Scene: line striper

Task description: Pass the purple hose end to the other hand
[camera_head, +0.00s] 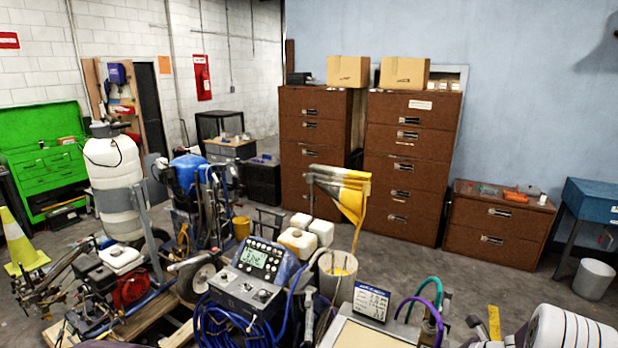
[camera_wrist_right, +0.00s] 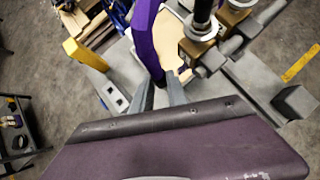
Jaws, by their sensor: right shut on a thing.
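The purple hose (camera_wrist_right: 147,42) runs down from the top of the right wrist view, and its lower end lies between the fingertips of my right gripper (camera_wrist_right: 161,88). The gripper is shut on that end. In the head view, the purple hose (camera_head: 431,312) arches up at the lower middle-right, beside a green hose (camera_head: 434,284). I cannot make out the grip itself in the head view. My left gripper is not in view.
Metal fittings (camera_wrist_right: 205,28) stand close to the hose in the right wrist view. A control console (camera_head: 262,260) with blue cables and a small sign panel (camera_head: 371,301) stand left of the hoses. A white bucket (camera_head: 337,275) is behind. Open floor lies towards the brown cabinets (camera_head: 407,165).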

